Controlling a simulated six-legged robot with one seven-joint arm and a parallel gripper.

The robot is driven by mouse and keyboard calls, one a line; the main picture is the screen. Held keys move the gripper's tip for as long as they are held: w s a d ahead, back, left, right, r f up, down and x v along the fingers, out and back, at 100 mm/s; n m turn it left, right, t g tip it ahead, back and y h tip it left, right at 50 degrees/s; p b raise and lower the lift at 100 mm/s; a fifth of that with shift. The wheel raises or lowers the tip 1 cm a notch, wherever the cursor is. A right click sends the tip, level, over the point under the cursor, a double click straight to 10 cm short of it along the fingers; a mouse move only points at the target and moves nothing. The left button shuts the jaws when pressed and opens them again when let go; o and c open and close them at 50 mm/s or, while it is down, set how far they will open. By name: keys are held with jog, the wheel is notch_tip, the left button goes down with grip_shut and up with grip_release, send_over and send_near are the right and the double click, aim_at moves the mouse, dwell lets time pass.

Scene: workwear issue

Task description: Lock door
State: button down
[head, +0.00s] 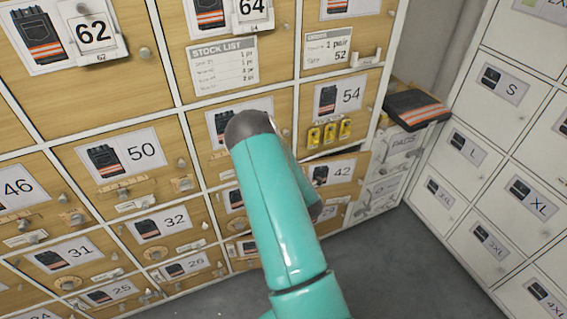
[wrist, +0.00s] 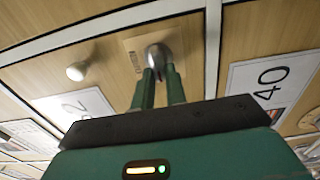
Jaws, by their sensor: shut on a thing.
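My gripper (wrist: 158,75) has its two green fingers shut on a rounded silver lock knob (wrist: 156,52). The knob sits on a small wooden plate (wrist: 130,50) on a light wood door. That door also carries a white round pull knob (wrist: 75,72) and a label (wrist: 75,108) whose visible digit is 2; the rest is hidden or cut off. In the head view my teal arm hides the gripper and the lock knob. Door 42 (head: 333,172) and door 32 (head: 163,224) show either side of my arm. A dark gap runs along the top of door 42.
A folded dark garment (head: 415,108) lies on a low unit. White lockers (head: 500,150) stand right; grey floor (head: 400,270) is clear.

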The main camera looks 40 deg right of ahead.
jog(key=shift+d, duration=0.1)
dwell(0.3)
jog(key=c, duration=1.4)
grip_release()
jog(key=shift+c, duration=0.2)
jog(key=v, duration=1.4)
jog(key=shift+w+r, duration=0.15)
jog(key=shift+w, duration=0.05)
